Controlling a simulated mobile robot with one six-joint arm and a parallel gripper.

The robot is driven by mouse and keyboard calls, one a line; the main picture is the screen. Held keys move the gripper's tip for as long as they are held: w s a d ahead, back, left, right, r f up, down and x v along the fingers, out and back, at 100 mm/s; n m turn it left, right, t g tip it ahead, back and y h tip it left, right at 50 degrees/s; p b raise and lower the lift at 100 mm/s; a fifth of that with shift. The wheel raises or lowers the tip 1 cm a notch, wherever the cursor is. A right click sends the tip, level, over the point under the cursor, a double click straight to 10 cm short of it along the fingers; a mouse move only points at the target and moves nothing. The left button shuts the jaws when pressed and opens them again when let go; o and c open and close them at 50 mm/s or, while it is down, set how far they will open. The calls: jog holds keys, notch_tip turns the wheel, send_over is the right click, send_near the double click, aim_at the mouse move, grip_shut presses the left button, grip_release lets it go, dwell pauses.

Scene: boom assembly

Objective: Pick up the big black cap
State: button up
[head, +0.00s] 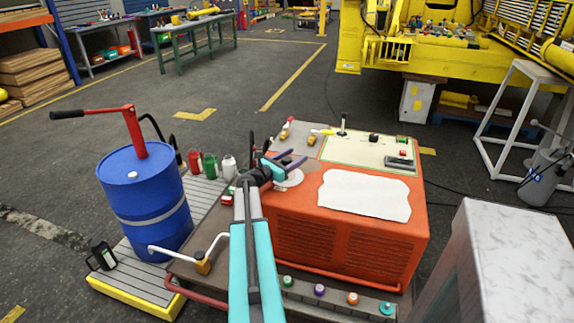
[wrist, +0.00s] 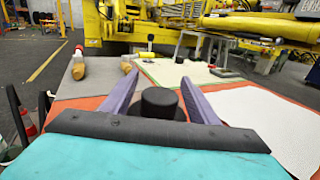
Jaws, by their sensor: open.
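The big black cap (wrist: 160,102) shows in the wrist view as a short upright dark cylinder with a wider base, on the orange machine. My gripper (wrist: 159,80) is open, with one purple finger on each side of the cap in that view. I cannot tell whether the fingers touch it or stand above it. In the head view my gripper (head: 296,158) is over the rear left of the orange machine (head: 345,230), above a pale round disc (head: 290,179). The cap cannot be made out there; my gripper seems to cover it.
A white sheet (head: 364,195) lies on the machine top. Behind it is a control panel (head: 365,152) with a lever and a small black knob (head: 374,138). A blue drum (head: 146,200) and several small bottles stand left.

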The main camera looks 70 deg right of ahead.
jog(key=c, duration=1.2)
jog(key=shift+r, duration=0.1)
jog(key=shift+r, duration=0.7)
notch_tip(320, 180, up, 2)
jog(key=shift+b, duration=0.3)
jog(key=a, duration=0.5)
jog(key=a+r+b, duration=0.1)
jog(key=a, duration=1)
jog(key=shift+s+r+b, duration=0.15)
jog(key=shift+r+b, duration=0.1)
jog(key=shift+b, duration=0.15)
